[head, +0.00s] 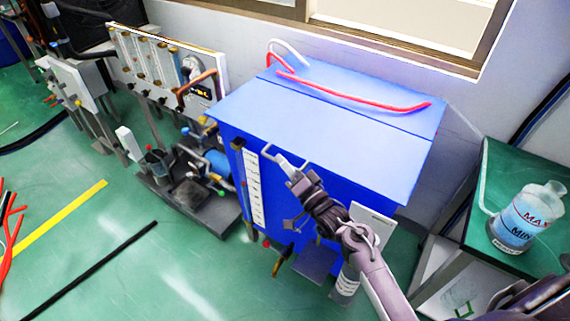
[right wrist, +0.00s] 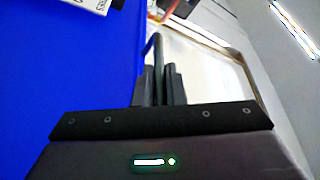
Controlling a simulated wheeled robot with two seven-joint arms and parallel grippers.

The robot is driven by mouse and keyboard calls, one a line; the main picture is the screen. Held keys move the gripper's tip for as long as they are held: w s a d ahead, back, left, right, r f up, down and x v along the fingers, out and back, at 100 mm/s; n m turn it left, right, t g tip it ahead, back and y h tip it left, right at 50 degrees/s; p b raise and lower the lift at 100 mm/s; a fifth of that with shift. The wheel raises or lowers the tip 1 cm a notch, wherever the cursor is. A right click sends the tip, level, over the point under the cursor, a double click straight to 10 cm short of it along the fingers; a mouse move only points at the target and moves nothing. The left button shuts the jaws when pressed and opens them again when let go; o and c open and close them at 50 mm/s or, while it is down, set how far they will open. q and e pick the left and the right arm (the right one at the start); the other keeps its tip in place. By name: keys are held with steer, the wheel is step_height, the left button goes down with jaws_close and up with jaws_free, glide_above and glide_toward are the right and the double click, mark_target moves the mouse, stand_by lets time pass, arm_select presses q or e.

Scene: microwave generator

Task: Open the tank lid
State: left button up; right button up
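The blue tank (head: 320,190) stands in the middle of the head view. Its flat blue lid (head: 330,110) lies level on top and looks shut. A thin grey handle (head: 285,158) shows at the lid's front edge. My right gripper (head: 297,176) is at this handle, in front of the tank. In the right wrist view its two dark fingers (right wrist: 157,88) stand close together, with a dark bar, seemingly the handle (right wrist: 156,55), between them. The tank's blue surface (right wrist: 70,60) fills the left of that view. My left gripper is not in view.
A red hose (head: 350,95) lies on the lid's back part. A window wall is close behind. A pump and panel rig (head: 165,70) stands at the left. A green-topped table with a bottle (head: 525,215) is at the right.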

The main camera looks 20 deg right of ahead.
jaws_close()
